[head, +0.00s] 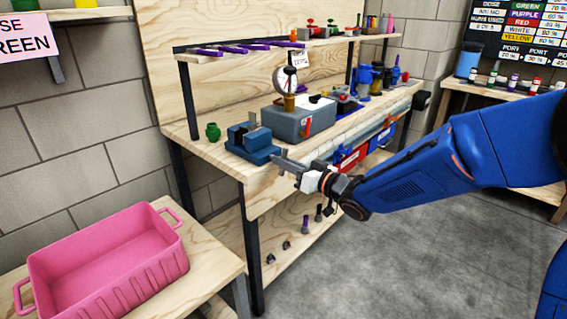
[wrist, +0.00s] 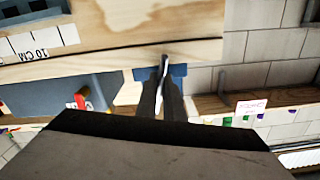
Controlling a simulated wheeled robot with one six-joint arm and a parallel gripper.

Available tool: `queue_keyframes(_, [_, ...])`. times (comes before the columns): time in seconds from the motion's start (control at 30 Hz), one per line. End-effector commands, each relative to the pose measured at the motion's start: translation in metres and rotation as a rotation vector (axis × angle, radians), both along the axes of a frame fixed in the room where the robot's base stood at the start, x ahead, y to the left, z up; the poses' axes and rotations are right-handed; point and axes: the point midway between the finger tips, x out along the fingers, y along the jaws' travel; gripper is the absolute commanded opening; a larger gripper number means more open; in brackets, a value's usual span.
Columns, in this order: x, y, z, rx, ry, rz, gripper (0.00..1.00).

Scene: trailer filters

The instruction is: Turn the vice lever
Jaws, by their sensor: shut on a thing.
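The blue vice (head: 252,141) stands on the front left corner of the wooden workbench. My gripper (head: 280,162) reaches in from the right at the vice's front, just past the bench edge. In the wrist view, the two dark fingers (wrist: 165,72) are close together in front of the blue vice (wrist: 178,72). They are shut on a thin light-coloured piece at their tips, which looks like the vice lever (wrist: 165,60). Most of the lever is hidden by the fingers, and I cannot tell its angle.
A grey box with a dial gauge (head: 298,122) stands right of the vice. A small green pot (head: 213,132) is behind it at left. A pink crate (head: 107,260) sits on a low table at lower left. The grey floor (head: 400,260) before the bench is clear.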

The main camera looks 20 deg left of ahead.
Motion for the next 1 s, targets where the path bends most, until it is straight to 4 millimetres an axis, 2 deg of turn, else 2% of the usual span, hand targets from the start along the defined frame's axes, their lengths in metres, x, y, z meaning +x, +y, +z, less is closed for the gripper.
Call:
queue_keyframes(0.43, [-0.001,-0.001,-0.003,0.000,0.014,-0.001,0.00])
queue_keyframes(0.5, [-0.001,-0.001,-0.003,0.000,0.014,-0.001,0.20])
queue_keyframes(0.53, [0.000,-0.001,-0.003,0.000,0.014,-0.001,0.27])
queue_keyframes(0.87, [-0.001,-0.002,-0.001,0.002,0.011,0.000,0.27])
queue_keyframes(1.0, [-0.004,-0.012,-0.001,0.002,0.011,-0.001,0.27])
